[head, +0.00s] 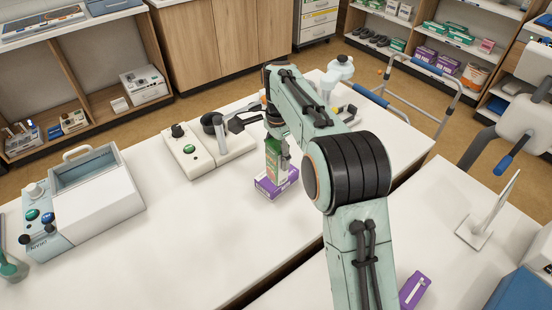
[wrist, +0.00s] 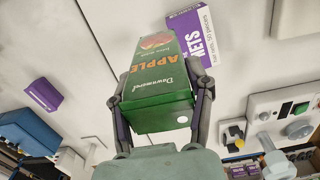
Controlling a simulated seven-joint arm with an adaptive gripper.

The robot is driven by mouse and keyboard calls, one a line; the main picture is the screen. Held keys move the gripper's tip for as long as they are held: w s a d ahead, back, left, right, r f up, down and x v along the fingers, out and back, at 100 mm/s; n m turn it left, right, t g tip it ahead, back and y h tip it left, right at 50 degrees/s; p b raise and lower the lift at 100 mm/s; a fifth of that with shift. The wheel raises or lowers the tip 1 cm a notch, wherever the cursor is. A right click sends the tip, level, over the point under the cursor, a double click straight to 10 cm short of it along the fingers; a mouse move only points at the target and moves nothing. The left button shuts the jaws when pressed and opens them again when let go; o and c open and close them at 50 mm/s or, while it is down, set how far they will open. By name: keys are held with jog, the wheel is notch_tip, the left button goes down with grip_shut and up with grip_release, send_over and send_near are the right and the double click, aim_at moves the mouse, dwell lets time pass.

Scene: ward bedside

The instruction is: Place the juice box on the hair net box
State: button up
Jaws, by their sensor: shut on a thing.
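The juice box is a tall green carton marked APPLE (wrist: 162,72); it also shows in the head view (head: 273,159). My gripper (wrist: 160,92) is shut on it, one finger on each side near its upper end. In the head view my arm hides most of my gripper. The carton is upright, its lower end over the purple and white hair net box (head: 265,187), which lies flat on the white table. The hair net box shows in the wrist view too (wrist: 200,32), beyond the carton's lower end and to its right. I cannot tell whether the two touch.
A white device with a green button (head: 190,151) stands left of the hair net box. A larger grey and white machine (head: 80,200) is at the far left. Another purple box (head: 414,290) lies on the nearer table. The table in front of the hair net box is clear.

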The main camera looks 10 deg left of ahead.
aim_at(275, 165)
jog(key=w+f, duration=0.2)
jog(key=shift+a+f, duration=0.3)
jog(key=shift+a, duration=0.1)
jog(key=shift+w+a+f, duration=0.1)
jog(key=shift+w+f, duration=0.1)
jog(key=shift+f, duration=1.55)
jog(key=o, duration=1.2)
jog(key=shift+f, duration=0.15)
jog(key=shift+o, duration=0.2)
notch_tip(275, 165, up, 12)
jog(key=shift+r, duration=0.2)
